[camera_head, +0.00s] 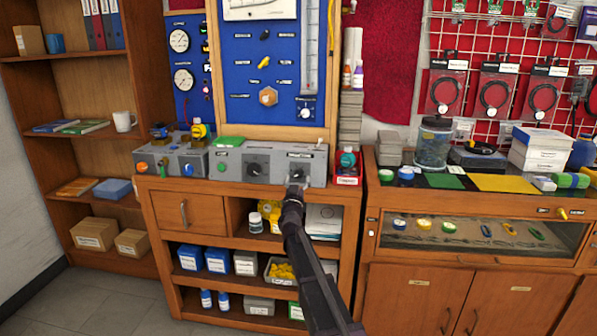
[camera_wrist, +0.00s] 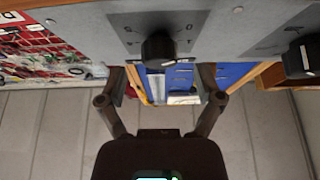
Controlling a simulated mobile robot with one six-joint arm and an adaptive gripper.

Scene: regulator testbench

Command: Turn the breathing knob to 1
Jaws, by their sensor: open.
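A grey console (camera_head: 228,168) stands on the wooden cabinet, with two black knobs on the right part of its front. The right knob (camera_head: 297,171) is partly behind my gripper (camera_head: 297,188). In the wrist view, a black knob (camera_wrist: 158,49) on a dark scale plate lies just beyond my gripper (camera_wrist: 161,83), roughly centred between the fingers. The gripper is open, its two fingers apart on either side, and holds nothing. A second black knob (camera_wrist: 300,58) is at the right of the wrist view; it is the left knob (camera_head: 258,170) in the head view. Labels and scale marks are too small to read surely.
A red box (camera_head: 347,168) stands right of the console. A grey box with coloured buttons (camera_head: 170,158) stands at its left. A blue panel (camera_head: 270,75) with gauges rises behind. Below, the open shelf holds a jar (camera_head: 256,223) and several boxes. The tiled floor in front is clear.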

